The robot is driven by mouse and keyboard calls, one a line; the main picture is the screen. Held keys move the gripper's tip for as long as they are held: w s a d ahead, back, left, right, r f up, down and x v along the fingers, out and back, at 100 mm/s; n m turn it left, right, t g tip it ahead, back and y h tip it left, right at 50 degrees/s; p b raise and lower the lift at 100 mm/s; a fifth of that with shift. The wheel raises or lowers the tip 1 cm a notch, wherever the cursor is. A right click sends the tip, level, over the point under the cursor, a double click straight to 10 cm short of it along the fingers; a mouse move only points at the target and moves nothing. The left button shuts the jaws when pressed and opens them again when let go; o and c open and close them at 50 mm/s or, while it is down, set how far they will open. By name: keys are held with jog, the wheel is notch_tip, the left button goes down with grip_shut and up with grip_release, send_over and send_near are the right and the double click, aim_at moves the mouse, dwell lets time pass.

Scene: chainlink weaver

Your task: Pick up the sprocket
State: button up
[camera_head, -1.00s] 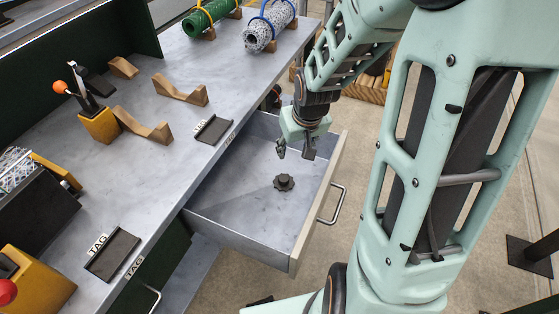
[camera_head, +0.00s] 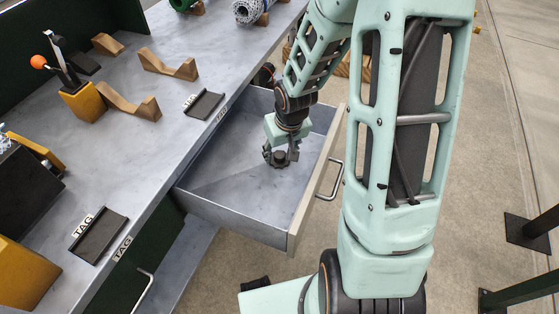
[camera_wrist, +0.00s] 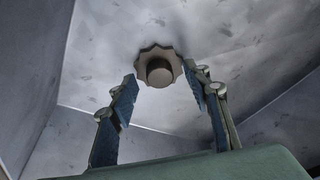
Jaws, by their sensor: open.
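The sprocket (camera_head: 279,159) is a small dark toothed disc with a raised round hub. It lies on the floor of the open drawer (camera_head: 232,222). In the wrist view the sprocket (camera_wrist: 158,67) shows just beyond the fingertips, centred between them. My gripper (camera_head: 281,156) is inside the drawer, pointing down over the sprocket, with its fingers partly hiding it in the head view. In the wrist view my gripper (camera_wrist: 165,90) is open and empty, with one finger on each side. I cannot tell whether a finger touches the sprocket.
The drawer's walls and front with its handle (camera_head: 331,180) surround my gripper. The grey bench (camera_head: 150,150) on the left carries wooden cradles (camera_head: 168,64), black tag trays (camera_head: 99,236) and a yellow block with an orange-knobbed lever (camera_head: 84,101). The drawer floor around the sprocket is clear.

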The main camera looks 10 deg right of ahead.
jog(key=shift+w+f, duration=0.15)
jog(key=shift+f, duration=0.3)
jog(key=shift+r, duration=0.1)
grip_shut()
jog(key=shift+r, duration=0.1)
